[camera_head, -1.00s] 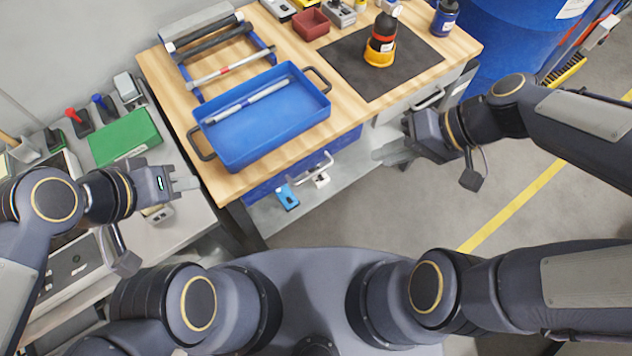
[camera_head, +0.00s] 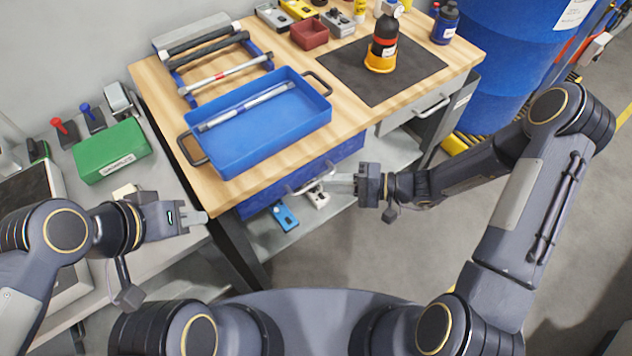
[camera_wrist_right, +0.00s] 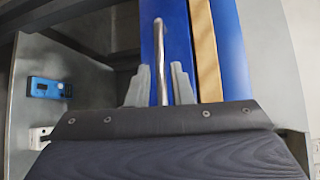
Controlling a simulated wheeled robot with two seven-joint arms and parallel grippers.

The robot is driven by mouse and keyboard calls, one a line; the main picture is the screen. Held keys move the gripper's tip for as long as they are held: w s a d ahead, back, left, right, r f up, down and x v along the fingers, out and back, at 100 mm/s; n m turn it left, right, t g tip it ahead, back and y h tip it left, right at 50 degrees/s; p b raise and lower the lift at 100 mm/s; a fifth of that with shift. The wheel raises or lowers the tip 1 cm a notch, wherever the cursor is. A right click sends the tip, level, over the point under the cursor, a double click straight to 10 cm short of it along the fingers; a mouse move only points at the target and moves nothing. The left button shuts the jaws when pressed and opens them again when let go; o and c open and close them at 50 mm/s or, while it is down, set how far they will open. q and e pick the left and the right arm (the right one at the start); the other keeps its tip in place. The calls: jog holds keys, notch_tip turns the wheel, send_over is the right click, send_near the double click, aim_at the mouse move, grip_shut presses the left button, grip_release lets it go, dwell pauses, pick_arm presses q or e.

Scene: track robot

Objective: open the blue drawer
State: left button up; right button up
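The blue drawer (camera_head: 262,198) sits under the wooden table top, its front facing me and seemingly in line with the table edge. Its metal bar handle (camera_head: 308,184) also shows in the right wrist view (camera_wrist_right: 159,55).
A blue tray (camera_head: 225,160) stands on the wooden table (camera_head: 225,195) above the drawer. A blue device (camera_head: 285,217) and a whitish device (camera_head: 317,197) lie on the lower shelf. A grey drawer (camera_head: 410,112) is to the right. Floor in front is clear.

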aim_at(315, 181)
jog(key=shift+w+a+f, duration=0.15)
jog(key=shift+a, duration=1)
jog(key=shift+w+a+f, duration=0.15)
jog(key=shift+a, duration=0.95)
jog(key=shift+c, duration=0.4)
grip_shut()
